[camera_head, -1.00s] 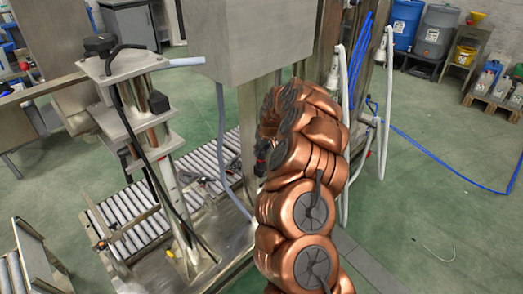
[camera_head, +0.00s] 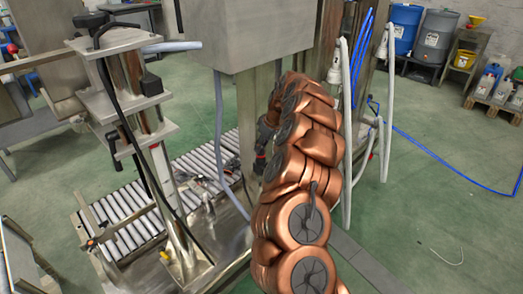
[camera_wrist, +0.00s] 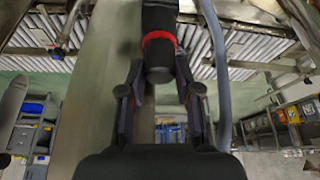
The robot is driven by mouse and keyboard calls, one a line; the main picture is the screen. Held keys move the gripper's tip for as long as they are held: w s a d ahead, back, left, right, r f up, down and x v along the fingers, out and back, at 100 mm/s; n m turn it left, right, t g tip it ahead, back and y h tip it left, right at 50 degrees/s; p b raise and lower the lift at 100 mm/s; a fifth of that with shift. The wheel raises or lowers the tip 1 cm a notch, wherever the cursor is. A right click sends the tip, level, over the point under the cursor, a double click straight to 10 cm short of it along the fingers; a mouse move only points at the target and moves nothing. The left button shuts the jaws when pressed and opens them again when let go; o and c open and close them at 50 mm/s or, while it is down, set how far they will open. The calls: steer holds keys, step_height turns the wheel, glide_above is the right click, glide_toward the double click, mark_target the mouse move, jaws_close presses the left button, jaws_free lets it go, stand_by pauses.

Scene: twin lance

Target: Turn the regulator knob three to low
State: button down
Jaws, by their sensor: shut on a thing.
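The regulator knob (camera_wrist: 159,58) is a black cylinder with a red band, at the top centre of the wrist view. It stands out from a grey metal post. My gripper (camera_wrist: 159,76) has one finger on each side of the knob's end and is shut on it. In the head view my gripper (camera_head: 262,160) is a small dark shape left of my copper arm, mostly hidden by it. The knob's number and its low mark cannot be read in either view.
A steel box (camera_head: 245,35) hangs above my gripper. A grey hose (camera_wrist: 216,70) runs close beside the knob. A roller conveyor (camera_head: 120,215) and a steel stand (camera_head: 125,90) are at left. White pipes (camera_head: 345,130) rise at right.

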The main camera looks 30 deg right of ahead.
steer(key=shift+a+n, duration=0.1)
steer(key=shift+n, duration=0.3)
steer(key=c, duration=0.8)
jaws_free()
steer(key=v, duration=1.2)
steer(key=shift+w, duration=0.1)
